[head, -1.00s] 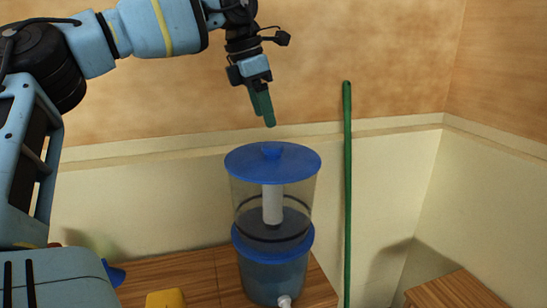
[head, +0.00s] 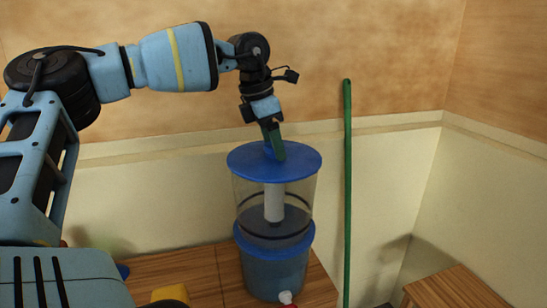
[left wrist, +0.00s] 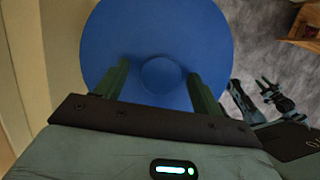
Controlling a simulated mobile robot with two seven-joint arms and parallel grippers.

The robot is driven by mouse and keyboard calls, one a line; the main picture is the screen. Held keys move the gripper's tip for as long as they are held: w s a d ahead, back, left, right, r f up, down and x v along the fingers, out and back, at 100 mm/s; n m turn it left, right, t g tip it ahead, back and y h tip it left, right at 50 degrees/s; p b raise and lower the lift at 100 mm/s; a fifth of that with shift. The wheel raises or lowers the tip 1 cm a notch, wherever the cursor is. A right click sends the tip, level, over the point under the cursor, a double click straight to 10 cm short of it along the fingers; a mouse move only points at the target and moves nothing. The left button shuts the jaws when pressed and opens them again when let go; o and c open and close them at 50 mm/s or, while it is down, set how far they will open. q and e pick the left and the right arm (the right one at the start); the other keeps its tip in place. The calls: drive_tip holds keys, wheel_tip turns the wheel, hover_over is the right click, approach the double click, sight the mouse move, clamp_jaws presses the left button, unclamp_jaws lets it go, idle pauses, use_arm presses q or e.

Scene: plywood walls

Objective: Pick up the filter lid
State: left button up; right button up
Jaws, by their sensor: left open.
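The filter lid (head: 290,166) is a round blue disc with a small round knob at its centre. It lies flat on top of the clear water filter (head: 298,195), which has a white cylinder inside and a blue lower part. My left gripper (head: 274,150) points down at the lid's knob, its green fingers just above the lid or at it. In the left wrist view the lid (left wrist: 160,30) fills the upper middle, and the open fingers stand on either side of the knob (left wrist: 161,75), with gaps to it. In the head view the fingers partly hide the knob.
The filter stands on a wooden table (head: 190,270). A green pole (head: 347,190) stands upright to the right of the filter. A yellow object (head: 170,294) lies on the table at the front left. Another wooden surface (head: 450,290) is at the lower right.

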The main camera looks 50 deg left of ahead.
use_arm(q)
drive_tip(key=c, duration=1.1)
drive_tip(key=shift+c, duration=0.2)
use_arm(e)
drive_tip(key=shift+s, duration=0.15)
use_arm(q)
drive_tip(key=shift+r, duration=0.15)
use_arm(e)
drive_tip(key=shift+f, duration=0.1)
use_arm(q)
drive_tip(key=shift+r, duration=0.55)
wheel_tip(320, 180, up, 2)
drive_tip(key=shift+r+b, duration=0.1)
drive_tip(key=shift+b, duration=0.35)
drive_tip(key=s+a+r, duration=0.1)
drive_tip(key=s, duration=1.5)
drive_tip(key=shift+a+r+b, duration=0.2)
drive_tip(key=shift+a+b, duration=0.15)
drive_tip(key=shift+b, duration=0.1)
use_arm(e)
drive_tip(key=shift+s+f, duration=0.2)
drive_tip(key=shift+f, duration=0.3)
drive_tip(key=shift+s+f, duration=0.2)
drive_tip(key=shift+f, duration=0.25)
